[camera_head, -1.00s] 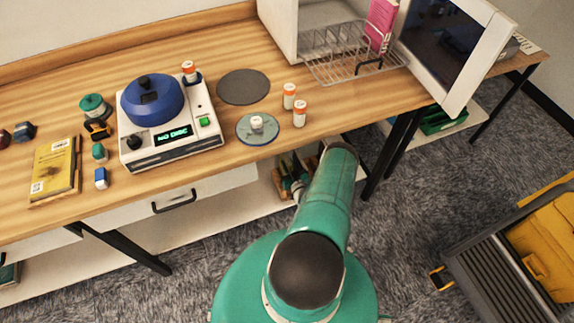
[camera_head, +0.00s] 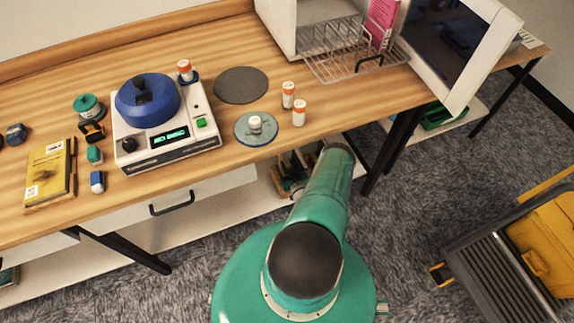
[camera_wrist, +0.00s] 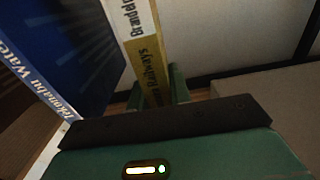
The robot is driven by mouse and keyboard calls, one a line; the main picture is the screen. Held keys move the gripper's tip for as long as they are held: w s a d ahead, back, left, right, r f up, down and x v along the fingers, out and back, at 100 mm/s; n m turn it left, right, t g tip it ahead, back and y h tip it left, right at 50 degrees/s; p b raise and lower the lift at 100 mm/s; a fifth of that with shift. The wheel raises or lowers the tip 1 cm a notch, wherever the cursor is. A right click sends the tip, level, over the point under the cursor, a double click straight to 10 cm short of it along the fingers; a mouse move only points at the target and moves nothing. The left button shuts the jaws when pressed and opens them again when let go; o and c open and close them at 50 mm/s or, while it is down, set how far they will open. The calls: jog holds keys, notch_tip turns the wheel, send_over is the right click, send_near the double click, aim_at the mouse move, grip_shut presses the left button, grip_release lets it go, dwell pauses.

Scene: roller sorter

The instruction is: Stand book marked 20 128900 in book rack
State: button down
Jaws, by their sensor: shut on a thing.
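In the wrist view, my gripper (camera_wrist: 156,92) is shut on a book with a yellow and white spine (camera_wrist: 150,62), lettered "Railways"; its two green fingers lie on either side of the spine. A dark blue book (camera_wrist: 65,50) with a pale spine stands to the left. No mark 20 128900 can be read. In the head view, my arm reaches to the low shelf under the table, where a few items (camera_head: 290,172) show, and hides the gripper. I cannot tell for sure which thing is the book rack.
On the table are a yellow book (camera_head: 48,175), a white device with a blue lid (camera_head: 150,100), small bottles (camera_head: 288,94) and a wire rack (camera_head: 325,68) with a pink book (camera_head: 382,18). A cart with a yellow load (camera_head: 545,245) stands at right. The table edge is above my arm.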

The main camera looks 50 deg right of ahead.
jog(key=shift+f, duration=0.25)
jog(key=c, duration=1.3)
grip_release()
jog(key=shift+d+r, duration=0.1)
jog(key=shift+r, duration=0.4)
jog(key=v, duration=1.2)
